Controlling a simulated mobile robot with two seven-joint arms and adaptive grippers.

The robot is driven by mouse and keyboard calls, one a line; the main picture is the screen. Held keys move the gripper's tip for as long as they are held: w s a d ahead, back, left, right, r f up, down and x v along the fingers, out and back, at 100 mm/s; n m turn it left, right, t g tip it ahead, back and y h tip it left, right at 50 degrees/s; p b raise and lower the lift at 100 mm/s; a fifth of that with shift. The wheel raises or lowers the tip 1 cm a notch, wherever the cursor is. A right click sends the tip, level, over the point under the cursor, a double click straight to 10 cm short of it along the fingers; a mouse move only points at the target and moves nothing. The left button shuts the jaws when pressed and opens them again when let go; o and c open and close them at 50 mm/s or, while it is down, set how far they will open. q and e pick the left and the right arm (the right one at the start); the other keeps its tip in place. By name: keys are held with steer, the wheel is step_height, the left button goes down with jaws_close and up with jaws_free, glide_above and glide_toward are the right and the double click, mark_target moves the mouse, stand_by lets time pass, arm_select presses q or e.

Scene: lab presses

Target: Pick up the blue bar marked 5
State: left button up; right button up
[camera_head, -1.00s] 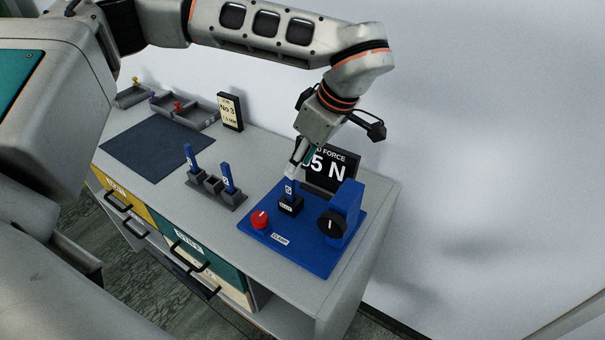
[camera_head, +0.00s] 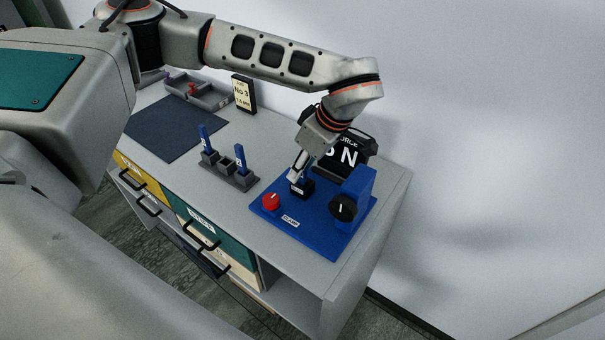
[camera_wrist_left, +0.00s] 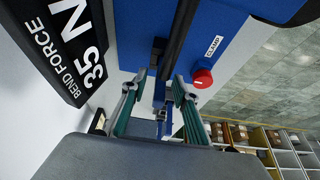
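A blue bar (camera_wrist_left: 160,94) with a small label stands upright in the black clamp block (camera_head: 302,189) on the blue press; I cannot read its mark. My left gripper (camera_head: 297,176) is down at this bar. The left wrist view shows the gripper (camera_wrist_left: 159,80) open, with one finger on each side of the bar and gaps visible. Two other blue bars, one on the left (camera_head: 206,139) and one on the right (camera_head: 240,158), stand in a grey rack (camera_head: 229,174); their small marks are not clearly readable. My right gripper is not in view.
The press base (camera_head: 318,240) carries a red knob (camera_head: 271,201) and a black dial (camera_head: 342,208) on a blue upright. A black force display (camera_wrist_left: 72,45) reading 35 N stands behind. A dark mat (camera_head: 177,128), grey trays (camera_head: 198,92) and a "No 3" sign (camera_head: 243,93) are farther left.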

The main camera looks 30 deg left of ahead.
arm_select(q)
jaws_close()
